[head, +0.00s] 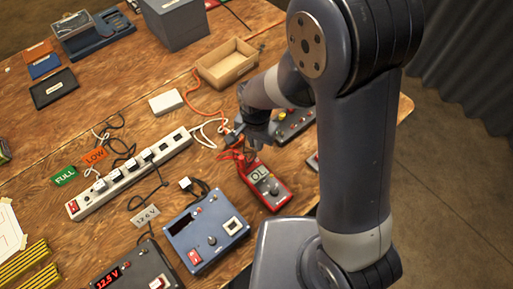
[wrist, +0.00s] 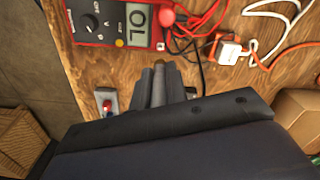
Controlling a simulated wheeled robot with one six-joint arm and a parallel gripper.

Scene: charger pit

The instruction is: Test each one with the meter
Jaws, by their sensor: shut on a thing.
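The red meter (head: 263,184) lies on the wooden table; its screen reads "OL". It also shows at the top of the wrist view (wrist: 120,25), with red and black leads (wrist: 185,38) beside it. My gripper (head: 253,140) is above the table just beyond the meter. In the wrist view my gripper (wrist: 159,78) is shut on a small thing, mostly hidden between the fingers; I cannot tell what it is. A white power strip (head: 130,172) holds several plugs. A white plug (wrist: 230,52) lies by an orange cord. FULL (head: 64,176) and LOW (head: 95,156) cards lie left.
A blue panel unit (head: 206,231) and a dark unit reading 12.5 V (head: 134,272) stand at the front. An open cardboard tray (head: 227,64), a white box (head: 166,102) and a grey box (head: 172,22) stand farther back.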

